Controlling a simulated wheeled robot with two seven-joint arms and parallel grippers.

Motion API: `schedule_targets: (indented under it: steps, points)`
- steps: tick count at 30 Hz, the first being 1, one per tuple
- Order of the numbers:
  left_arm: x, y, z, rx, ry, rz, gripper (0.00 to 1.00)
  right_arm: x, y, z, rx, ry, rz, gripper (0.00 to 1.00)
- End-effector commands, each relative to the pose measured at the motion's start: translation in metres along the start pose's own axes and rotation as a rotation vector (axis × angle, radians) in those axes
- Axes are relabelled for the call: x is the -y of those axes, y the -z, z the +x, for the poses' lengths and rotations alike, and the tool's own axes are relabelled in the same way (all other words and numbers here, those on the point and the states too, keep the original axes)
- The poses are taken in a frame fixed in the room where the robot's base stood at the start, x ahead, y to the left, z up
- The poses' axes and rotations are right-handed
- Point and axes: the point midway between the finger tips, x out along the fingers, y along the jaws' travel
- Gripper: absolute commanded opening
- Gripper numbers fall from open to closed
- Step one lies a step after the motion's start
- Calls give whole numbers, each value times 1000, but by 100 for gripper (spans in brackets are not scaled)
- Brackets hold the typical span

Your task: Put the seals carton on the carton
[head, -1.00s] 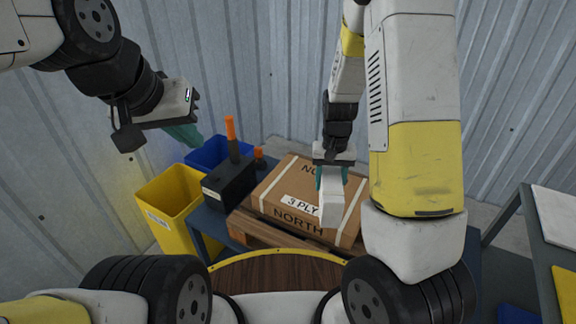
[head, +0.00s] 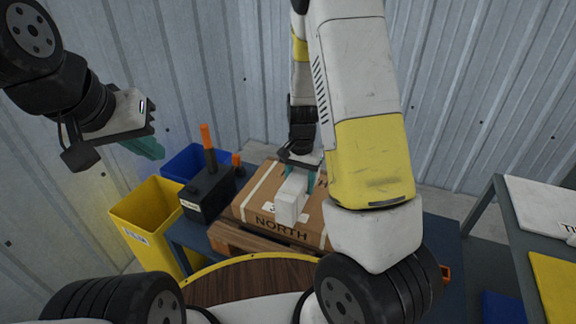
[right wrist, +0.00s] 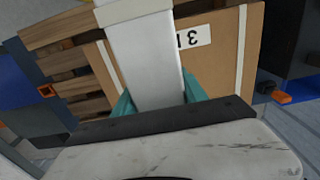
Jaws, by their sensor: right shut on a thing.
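The seals carton is a narrow white box (head: 287,207), held over the middle of the carton's top. My right gripper (head: 297,179) is shut on it, with teal fingers at its sides; the right wrist view also shows the white box (right wrist: 147,62) between the fingers. The brown carton (head: 258,205), marked NORTH, lies flat with white straps; it also shows in the right wrist view (right wrist: 225,75). The white box hides part of its label. I cannot tell if the two touch. My left gripper (head: 145,148) is away at the left, seen edge-on; its opening is unclear.
The carton rests on a wooden pallet (head: 226,238) on a blue table (head: 440,235). A black box with orange-topped posts (head: 208,198) stands close at its left. Yellow (head: 150,215) and blue bins (head: 183,163) are further left. Another table (head: 515,230) is at the right.

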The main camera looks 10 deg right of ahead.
Motion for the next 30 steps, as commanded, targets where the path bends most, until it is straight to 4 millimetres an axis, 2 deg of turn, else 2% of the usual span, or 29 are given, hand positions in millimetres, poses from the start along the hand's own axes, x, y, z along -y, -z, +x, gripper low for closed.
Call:
schedule_targets:
  steps: [1,3,9,14,21,30]
  points:
    - [0,0,0,0,0,0,0,7,14,2,-1,0,0,0]
    - [0,0,0,0,0,0,0,16,28,4,-1,0,0,0]
    - [0,0,0,0,0,0,0,30,54,6,0,0,-1,0]
    - [0,0,0,0,0,0,0,32,57,11,2,0,-2,0]
    - [0,0,0,0,0,0,0,32,57,41,2,-1,-1,0]
    - [0,0,0,0,0,0,0,32,57,42,0,1,-2,0]
